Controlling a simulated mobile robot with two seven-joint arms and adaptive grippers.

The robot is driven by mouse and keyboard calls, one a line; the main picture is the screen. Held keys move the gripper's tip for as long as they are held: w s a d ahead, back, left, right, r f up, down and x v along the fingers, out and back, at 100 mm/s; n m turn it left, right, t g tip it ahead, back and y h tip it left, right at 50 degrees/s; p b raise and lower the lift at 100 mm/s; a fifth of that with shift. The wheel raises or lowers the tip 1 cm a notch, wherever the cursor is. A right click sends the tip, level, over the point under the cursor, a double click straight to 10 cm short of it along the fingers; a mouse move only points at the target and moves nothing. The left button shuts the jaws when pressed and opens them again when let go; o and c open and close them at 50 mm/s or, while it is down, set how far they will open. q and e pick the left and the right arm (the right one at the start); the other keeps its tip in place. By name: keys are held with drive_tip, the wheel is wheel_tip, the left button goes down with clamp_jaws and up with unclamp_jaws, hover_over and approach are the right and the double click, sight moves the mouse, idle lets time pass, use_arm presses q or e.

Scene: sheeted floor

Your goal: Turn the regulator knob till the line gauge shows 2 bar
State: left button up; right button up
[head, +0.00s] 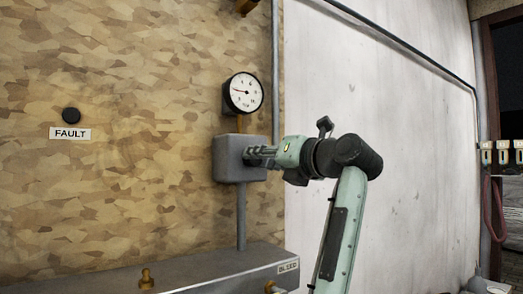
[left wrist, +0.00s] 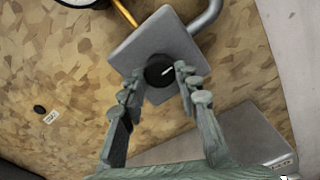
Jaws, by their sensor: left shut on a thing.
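The regulator is a grey box (head: 226,158) on the boarded wall; it also shows in the left wrist view (left wrist: 150,42). Its round black knob (left wrist: 158,70) has a white pointer line that points up and right in the left wrist view. My left gripper (head: 250,156) is at the front of the box, its fingers on either side of the knob and shut on it. The knob is hidden by the fingers in the head view. The line gauge (head: 245,93), white-faced with a dark rim, is above the box. Its needle points left; the numbers are too small to read.
A black button (head: 71,115) sits above a FAULT label (head: 70,133) on the left. A grey pipe (head: 241,218) runs down from the box to a grey manifold (head: 215,270) with a BLEED label (head: 288,267) and brass fittings (head: 146,279). A vertical conduit (head: 275,70) stands right of the gauge.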

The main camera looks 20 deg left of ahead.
idle(0.3)
use_arm(q)
drive_tip(key=o, duration=1.2)
drive_tip(key=shift+c, duration=0.2)
drive_tip(key=v, duration=1.2)
